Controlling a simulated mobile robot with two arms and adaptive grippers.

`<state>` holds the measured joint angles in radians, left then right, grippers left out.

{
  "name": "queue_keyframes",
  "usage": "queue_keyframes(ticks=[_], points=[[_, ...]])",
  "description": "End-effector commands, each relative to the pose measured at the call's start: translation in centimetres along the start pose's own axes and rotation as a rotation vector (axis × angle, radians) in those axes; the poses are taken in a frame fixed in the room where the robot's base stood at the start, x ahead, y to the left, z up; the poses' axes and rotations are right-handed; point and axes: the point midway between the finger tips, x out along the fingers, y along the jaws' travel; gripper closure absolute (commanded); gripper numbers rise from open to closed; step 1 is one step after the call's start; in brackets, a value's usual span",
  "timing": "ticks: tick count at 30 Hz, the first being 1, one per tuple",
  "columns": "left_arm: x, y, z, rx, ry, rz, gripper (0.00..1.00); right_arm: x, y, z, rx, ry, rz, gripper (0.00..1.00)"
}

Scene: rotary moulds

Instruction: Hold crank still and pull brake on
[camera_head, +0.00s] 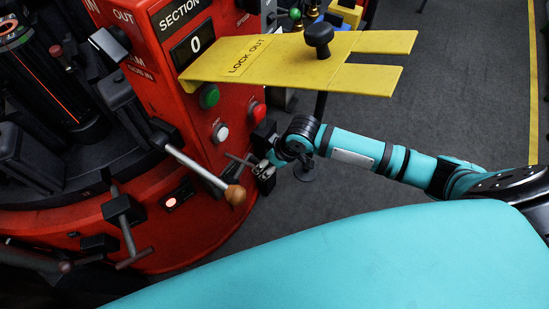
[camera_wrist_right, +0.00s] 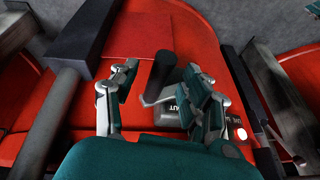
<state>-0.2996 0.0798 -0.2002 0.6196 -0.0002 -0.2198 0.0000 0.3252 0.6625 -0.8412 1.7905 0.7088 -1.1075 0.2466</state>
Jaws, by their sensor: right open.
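My right gripper (camera_head: 262,172) is low against the front of the red machine in the head view. In the right wrist view my right gripper (camera_wrist_right: 159,72) is open, its fingers apart on either side of a short dark handle (camera_wrist_right: 160,70). I cannot tell whether they touch it. The handle sits on a grey base with lettering ending in "OUT". A small metal T-handle (camera_head: 238,161) shows beside the gripper in the head view. A metal lever with a brown knob (camera_head: 235,195) sticks out to its left. No label tells me which is crank or brake. My left gripper is not in view.
The red machine (camera_head: 225,112) fills the left. A yellow "LOCK OUT" plate (camera_head: 255,62) with a black knob (camera_head: 318,38) juts out above my right forearm. Another T-handle (camera_head: 128,225) is at lower left. Grey floor (camera_head: 450,80) is clear to the right.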

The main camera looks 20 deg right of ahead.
Motion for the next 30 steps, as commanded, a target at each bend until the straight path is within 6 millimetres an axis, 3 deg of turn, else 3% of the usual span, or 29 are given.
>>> queue_keyframes(ticks=[6,16,27,30], points=[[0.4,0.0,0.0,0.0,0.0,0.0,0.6,2.0,0.1,0.0,0.0,0.0,0.002,0.52],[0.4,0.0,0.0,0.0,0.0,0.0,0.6,2.3,0.0,0.0,-0.001,0.001,0.002,0.52],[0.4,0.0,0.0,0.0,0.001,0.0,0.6,2.3,0.1,0.0,0.0,0.001,0.002,0.99],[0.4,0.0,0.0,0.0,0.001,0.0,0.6,2.3,0.1,0.0,0.0,0.001,0.002,1.0]])
